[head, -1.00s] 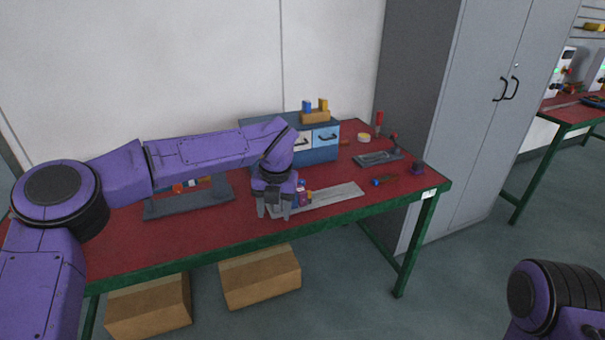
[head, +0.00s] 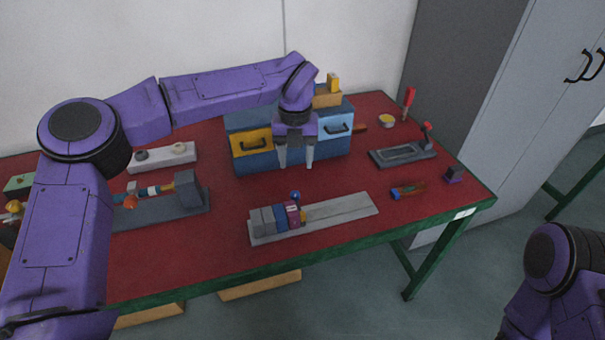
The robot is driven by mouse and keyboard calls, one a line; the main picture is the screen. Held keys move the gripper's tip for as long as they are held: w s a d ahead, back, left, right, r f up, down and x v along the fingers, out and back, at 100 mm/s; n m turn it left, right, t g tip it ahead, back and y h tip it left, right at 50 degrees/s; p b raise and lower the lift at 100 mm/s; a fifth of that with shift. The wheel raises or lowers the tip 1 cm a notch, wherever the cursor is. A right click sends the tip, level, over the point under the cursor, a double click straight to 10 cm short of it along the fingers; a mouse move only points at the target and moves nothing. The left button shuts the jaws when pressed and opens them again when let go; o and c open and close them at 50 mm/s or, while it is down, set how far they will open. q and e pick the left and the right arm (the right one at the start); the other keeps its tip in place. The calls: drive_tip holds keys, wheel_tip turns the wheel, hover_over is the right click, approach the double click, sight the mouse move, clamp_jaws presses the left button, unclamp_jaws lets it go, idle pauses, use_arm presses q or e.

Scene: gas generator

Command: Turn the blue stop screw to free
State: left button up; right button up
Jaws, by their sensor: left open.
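A small blue round knob (head: 295,195), which looks like the blue stop screw, stands on top of a row of grey, blue and maroon blocks (head: 277,218). The blocks sit at the left end of a long grey base plate (head: 345,208) on the red table. My left gripper (head: 296,164) is open and empty, with its fingers pointing down. In the picture its tips are above the knob and apart from it, in front of the drawer box. The knob's turned position is too small to tell. My right gripper is out of view; only part of my right arm shows at lower right.
A blue drawer box (head: 290,157) with a yellow and a light blue drawer stands behind my left gripper. A grey fixture (head: 160,208) lies left, partly behind my left arm. A dark tray (head: 402,154) and a blue-brown tool (head: 408,190) lie right.

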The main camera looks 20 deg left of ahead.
use_arm(q)
drive_tip(key=p, duration=0.1)
hover_over(295, 194)
drive_tip(key=s, duration=0.1)
wheel_tip(295, 194, down, 6)
drive_tip(key=shift+a+r, duration=0.1)
drive_tip(key=shift+r, duration=0.05)
drive_tip(key=f, duration=0.1)
drive_tip(key=w+f, duration=0.1)
drive_tip(key=f, duration=0.2)
drive_tip(key=shift+w, duration=0.35)
drive_tip(key=shift+s+r, duration=0.25)
drive_tip(key=shift+s, duration=0.15)
drive_tip(key=shift+c, duration=0.4)
drive_tip(key=shift+w+f, duration=0.1)
drive_tip(key=shift+w, duration=0.05)
clamp_jaws()
drive_tip(key=shift+f, duration=0.15)
drive_tip(key=shift+n+b, duration=0.45)
drive_tip(key=shift+n, duration=0.15)
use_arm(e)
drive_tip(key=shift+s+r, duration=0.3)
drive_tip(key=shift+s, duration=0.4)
